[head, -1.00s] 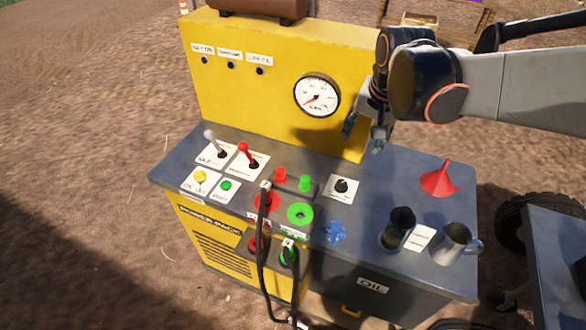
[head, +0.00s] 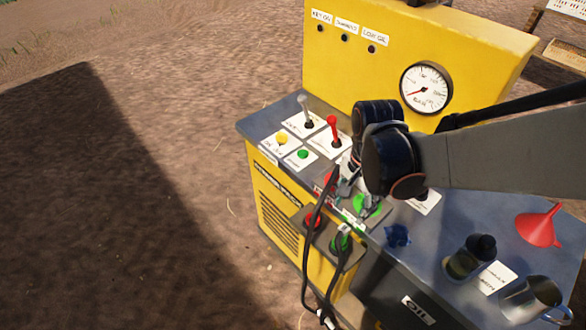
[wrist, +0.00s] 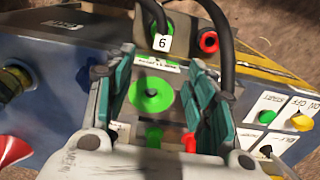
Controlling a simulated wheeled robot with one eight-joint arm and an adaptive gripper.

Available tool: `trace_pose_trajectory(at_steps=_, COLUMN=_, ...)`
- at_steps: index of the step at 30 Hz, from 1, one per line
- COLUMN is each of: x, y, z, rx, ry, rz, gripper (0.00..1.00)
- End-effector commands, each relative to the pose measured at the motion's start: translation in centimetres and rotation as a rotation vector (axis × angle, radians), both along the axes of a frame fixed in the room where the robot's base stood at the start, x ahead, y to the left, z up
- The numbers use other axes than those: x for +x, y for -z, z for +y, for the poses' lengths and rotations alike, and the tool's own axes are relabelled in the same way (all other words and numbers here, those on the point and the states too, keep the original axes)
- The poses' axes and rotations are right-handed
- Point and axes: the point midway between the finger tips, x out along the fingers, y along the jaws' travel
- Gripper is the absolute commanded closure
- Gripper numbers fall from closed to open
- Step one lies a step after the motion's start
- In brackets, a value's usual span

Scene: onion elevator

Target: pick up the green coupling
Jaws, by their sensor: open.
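The green coupling (head: 341,240), with a black hose, sits in the lower bracket on the front of the yellow power pack. In the wrist view the green coupling (wrist: 158,27) carries a white tag marked 6, beyond the fingertips. A green ring socket (wrist: 150,95) lies on the top panel, seen between the fingers; it is partly covered in the head view (head: 368,206). My gripper (wrist: 162,65) is open and empty, pointing down over the panel. In the head view my gripper (head: 355,192) is partly hidden by my wrist. The coupling is outside the jaws.
A red lower fitting (head: 312,220) sits beside the green coupling. Black hoses (head: 308,255) hang in front. Levers (head: 333,130) stand on the panel's left; a blue splash (head: 398,235), dark jar (head: 470,257), red funnel (head: 540,225) and metal jug (head: 533,299) are to the right.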

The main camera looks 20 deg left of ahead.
Motion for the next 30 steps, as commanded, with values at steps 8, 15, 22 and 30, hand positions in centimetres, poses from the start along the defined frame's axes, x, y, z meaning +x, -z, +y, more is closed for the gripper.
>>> trace_pose_trajectory(at_steps=8, x=-1.0, y=5.2, z=0.5, rx=0.001, ry=-0.021, rz=-0.001, gripper=0.5)
trace_pose_trajectory(at_steps=15, x=-0.9, y=7.3, z=0.5, rx=0.001, ry=-0.02, rz=-0.001, gripper=0.5)
trace_pose_trajectory(at_steps=22, x=-0.9, y=9.0, z=0.5, rx=0.001, ry=-0.018, rz=-0.001, gripper=0.5)
trace_pose_trajectory(at_steps=30, x=-0.9, y=12.6, z=0.5, rx=0.001, ry=-0.016, rz=-0.001, gripper=0.5)
